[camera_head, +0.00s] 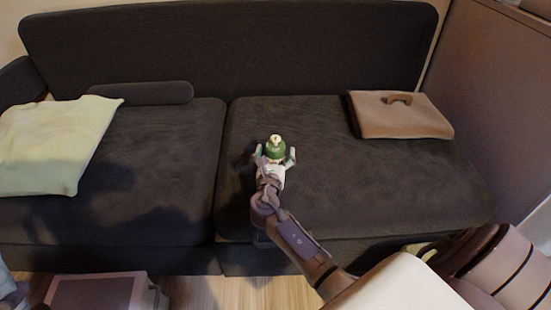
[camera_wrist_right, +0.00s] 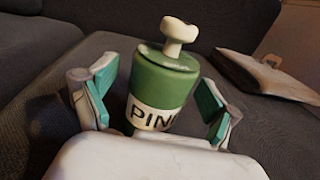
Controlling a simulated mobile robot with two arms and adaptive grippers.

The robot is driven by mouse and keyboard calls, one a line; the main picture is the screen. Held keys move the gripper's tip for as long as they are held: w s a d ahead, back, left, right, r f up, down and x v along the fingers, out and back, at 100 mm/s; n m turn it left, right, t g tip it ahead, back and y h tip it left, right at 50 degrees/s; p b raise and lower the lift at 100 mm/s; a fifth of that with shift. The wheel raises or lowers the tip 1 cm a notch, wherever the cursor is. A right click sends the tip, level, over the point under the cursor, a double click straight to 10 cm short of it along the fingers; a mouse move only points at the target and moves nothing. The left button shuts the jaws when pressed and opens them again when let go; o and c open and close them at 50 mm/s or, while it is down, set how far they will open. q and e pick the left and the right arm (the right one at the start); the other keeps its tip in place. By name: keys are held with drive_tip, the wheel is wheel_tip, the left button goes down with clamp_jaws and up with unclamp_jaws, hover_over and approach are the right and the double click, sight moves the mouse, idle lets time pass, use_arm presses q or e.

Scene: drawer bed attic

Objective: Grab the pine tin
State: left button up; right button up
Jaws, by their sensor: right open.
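The pine tin (camera_head: 276,148) is a green canister with a cream knob, standing on the right seat cushion of the dark sofa. In the right wrist view the tin (camera_wrist_right: 163,88) shows a white label with dark letters reading "PIN", the rest cut off. It looks slightly tilted there. My right gripper (camera_head: 275,158) is open, with one finger on each side of the tin. In the right wrist view the gripper's teal finger pads (camera_wrist_right: 158,92) stand apart from the tin with gaps on both sides. The tin's lower part is hidden behind the gripper body. My left gripper is not in view.
A brown bag or folder with a handle (camera_head: 402,116) lies on the sofa (camera_head: 330,200) to the right. A pale yellow cloth or cushion (camera_head: 55,145) and a dark bolster (camera_head: 140,95) lie at the left. The seat around the tin is clear.

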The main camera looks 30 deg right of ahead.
drive_tip(key=shift+c, duration=0.2)
drive_tip(key=c, duration=1.3)
drive_tip(key=shift+r, duration=0.1)
